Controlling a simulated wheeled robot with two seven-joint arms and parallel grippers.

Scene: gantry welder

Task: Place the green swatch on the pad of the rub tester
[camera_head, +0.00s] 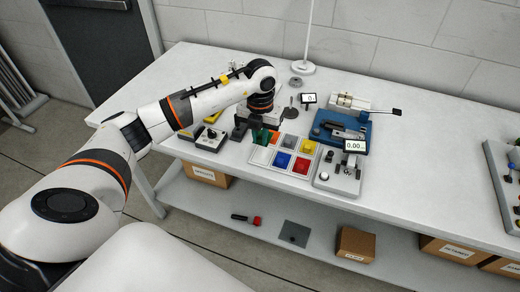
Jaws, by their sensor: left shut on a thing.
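My left gripper (257,128) points down over the left back part of the swatch tray (252,159). It is shut on the green swatch (262,137), which shows as a dark green patch under the fingers; its lower edge is at the tray, and I cannot tell whether it touches. The rub tester is likely the blue-based machine (320,133) with a dark arm, right of the tray; its pad is too small to make out. My right gripper is not in view.
The tray also holds blue (282,160), red (301,166) and yellow (307,147) swatches. A grey device (337,181) with a 0.00 display stands to its right. A white lamp base (303,69) is at the back.

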